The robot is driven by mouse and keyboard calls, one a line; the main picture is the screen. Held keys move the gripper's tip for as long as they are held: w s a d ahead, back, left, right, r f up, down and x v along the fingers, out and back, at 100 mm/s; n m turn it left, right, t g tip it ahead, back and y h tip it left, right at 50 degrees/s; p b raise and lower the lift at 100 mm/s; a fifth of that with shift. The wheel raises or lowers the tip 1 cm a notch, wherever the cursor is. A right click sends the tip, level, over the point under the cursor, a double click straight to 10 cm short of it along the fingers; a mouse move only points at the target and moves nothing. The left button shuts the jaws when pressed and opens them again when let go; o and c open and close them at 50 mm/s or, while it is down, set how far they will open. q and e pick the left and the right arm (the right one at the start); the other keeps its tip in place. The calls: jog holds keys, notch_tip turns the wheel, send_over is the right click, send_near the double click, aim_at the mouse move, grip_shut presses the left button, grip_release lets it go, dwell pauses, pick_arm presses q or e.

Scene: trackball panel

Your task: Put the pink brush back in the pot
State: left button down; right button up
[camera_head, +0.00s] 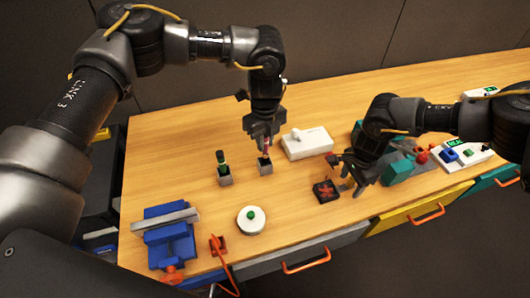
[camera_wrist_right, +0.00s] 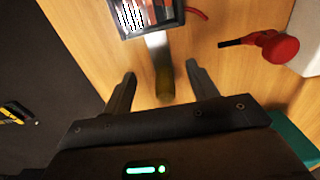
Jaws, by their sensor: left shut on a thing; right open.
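In the head view, the pink brush (camera_head: 266,148) is upright under my left gripper (camera_head: 264,137), which points down and is shut on it. A small grey square pot (camera_head: 265,166) stands directly below. The brush's lower end meets the pot's opening, but I cannot tell how deep it sits. A second grey pot (camera_head: 225,180) to the left holds a green and black brush (camera_head: 221,160). My right gripper (camera_head: 347,170) is open over the table by a black box (camera_head: 326,191). The right wrist view shows its two spread fingers (camera_wrist_right: 160,82).
A white box (camera_head: 307,143) stands right of the pot. A round white piece with a green button (camera_head: 251,219) and a blue vise-like device (camera_head: 170,240) are nearer the front. In the right wrist view, a grey strip with a brownish end (camera_wrist_right: 160,70) appears between the fingers.

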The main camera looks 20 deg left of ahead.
aim_at(265, 152)
pick_arm(q)
jog(key=shift+f, duration=1.95)
pick_arm(e)
jog(key=shift+r, duration=0.3)
pick_arm(q)
jog(key=shift+f, duration=0.35)
jog(key=c, duration=1.3)
grip_release()
pick_arm(e)
jog(key=shift+f, duration=0.1)
pick_arm(q)
jog(key=shift+f, duration=0.25)
pick_arm(e)
jog(key=shift+f, duration=0.3)
pick_arm(q)
notch_tip(265, 152, up, 12)
jog(key=shift+w+r, duration=0.1)
jog(key=shift+w, duration=0.05)
pick_arm(e)
jog(key=shift+r, duration=0.15)
